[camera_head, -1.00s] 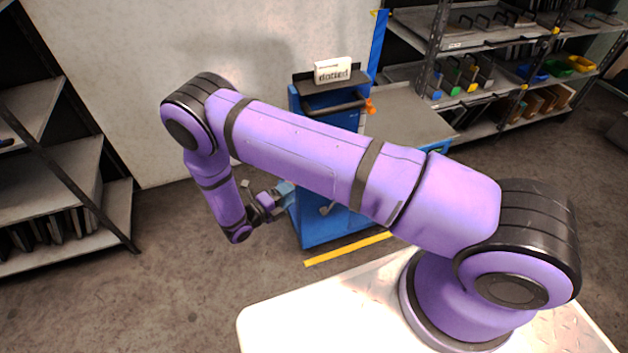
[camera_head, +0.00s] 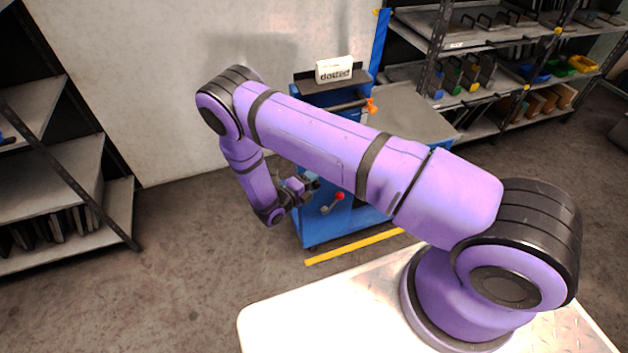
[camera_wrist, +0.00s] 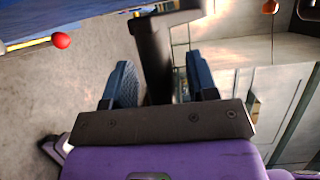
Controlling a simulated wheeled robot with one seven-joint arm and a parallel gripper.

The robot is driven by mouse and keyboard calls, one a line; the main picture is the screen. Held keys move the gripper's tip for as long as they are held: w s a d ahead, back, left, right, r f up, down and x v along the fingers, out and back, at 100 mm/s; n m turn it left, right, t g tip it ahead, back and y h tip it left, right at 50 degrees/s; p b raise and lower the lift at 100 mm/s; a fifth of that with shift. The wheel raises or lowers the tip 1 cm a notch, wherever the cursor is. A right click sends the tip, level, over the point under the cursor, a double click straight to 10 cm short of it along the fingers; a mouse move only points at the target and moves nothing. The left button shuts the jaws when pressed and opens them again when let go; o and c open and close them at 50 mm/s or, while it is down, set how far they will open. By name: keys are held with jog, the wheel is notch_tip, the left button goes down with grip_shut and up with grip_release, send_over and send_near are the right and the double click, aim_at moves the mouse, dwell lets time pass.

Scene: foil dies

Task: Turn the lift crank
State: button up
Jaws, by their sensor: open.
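The lift crank (camera_head: 333,203) is a short grey lever with a red knob, low on the front of a blue cart (camera_head: 318,232). Its red knob also shows at the upper left in the wrist view (camera_wrist: 61,40). My gripper (camera_head: 311,187) is just to the left of and above the crank in the head view. In the wrist view my gripper (camera_wrist: 160,62) has its two blue fingers apart, with the knob outside them on the left. A dark bar passes between the fingers in that picture; I cannot tell whether it touches them.
The cart carries a white labelled box (camera_head: 334,69), a roller bar with an orange knob (camera_head: 371,105), and a grey side table (camera_head: 408,112). A yellow floor line (camera_head: 353,247) runs before it. Shelves stand left (camera_head: 60,180) and right (camera_head: 480,95). Floor left of the cart is clear.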

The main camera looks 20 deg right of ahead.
jog(key=shift+d, duration=0.15)
jog(key=shift+c, duration=0.5)
grip_shut()
jog(key=shift+f, duration=0.1)
jog(key=shift+d+f+n+t+h, duration=0.35)
jog(key=shift+f+h, duration=0.1)
jog(key=shift+h, duration=0.2)
jog(key=shift+d+f+n+t+h, duration=0.3)
jog(key=shift+f+h, duration=0.1)
jog(key=shift+h, duration=0.25)
jog(key=d+f+h, duration=0.1)
jog(key=d+f, duration=0.1)
jog(key=d, duration=0.4)
jog(key=shift+n+t, duration=0.35)
